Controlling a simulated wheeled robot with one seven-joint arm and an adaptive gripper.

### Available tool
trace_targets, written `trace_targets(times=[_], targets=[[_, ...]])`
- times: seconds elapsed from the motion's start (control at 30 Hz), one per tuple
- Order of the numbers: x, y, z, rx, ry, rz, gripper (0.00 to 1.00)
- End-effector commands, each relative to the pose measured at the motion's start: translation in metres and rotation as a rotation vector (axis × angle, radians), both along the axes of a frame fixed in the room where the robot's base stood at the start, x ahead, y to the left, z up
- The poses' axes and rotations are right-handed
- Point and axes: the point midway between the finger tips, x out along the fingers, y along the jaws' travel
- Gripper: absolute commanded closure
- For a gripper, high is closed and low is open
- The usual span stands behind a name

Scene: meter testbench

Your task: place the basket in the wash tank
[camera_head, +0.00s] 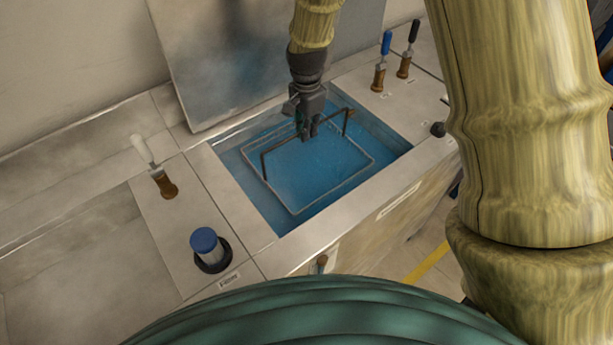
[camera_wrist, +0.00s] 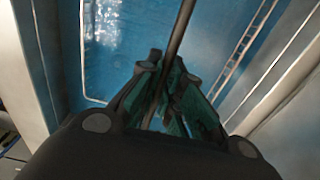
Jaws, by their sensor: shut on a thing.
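The wash tank (camera_head: 234,170) is a rectangular opening in the metal bench, with blue inside. The basket (camera_head: 264,164) shows as a thin wire rim with a dark raised handle, and it lies within the tank opening. In the wrist view its rim (camera_wrist: 97,101) shows against the blue and its handle bar (camera_wrist: 181,28) runs up between the fingers. My gripper (camera_head: 308,132) is above the middle of the basket, shut on the handle. It also shows in the wrist view (camera_wrist: 165,90). I cannot tell whether the basket touches the tank floor.
A raised metal lid (camera_head: 240,60) leans behind the tank. A white-handled lever (camera_head: 155,168) and a blue-capped knob (camera_head: 206,246) stand left of the tank. Blue (camera_head: 383,60) and black (camera_head: 408,50) levers stand at the back right. The bench at left is bare.

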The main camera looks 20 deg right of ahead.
Motion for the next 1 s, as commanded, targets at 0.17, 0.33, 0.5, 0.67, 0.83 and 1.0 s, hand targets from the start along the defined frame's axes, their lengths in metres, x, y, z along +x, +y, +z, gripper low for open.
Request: trace_targets(times=[0.17,0.33,0.5,0.67,0.83,1.0], targets=[[-0.001,0.001,-0.021,0.001,0.003,0.001,1.0],[0.0,0.0,-0.041,0.0,0.002,0.001,1.0],[0.0,0.0,-0.051,0.0,0.0,0.0,1.0],[0.0,0.0,-0.056,0.0,0.0,0.0,1.0],[-0.001,0.0,-0.07,0.0,0.002,0.001,1.0],[-0.001,0.0,-0.087,0.0,0.002,0.0,1.0]])
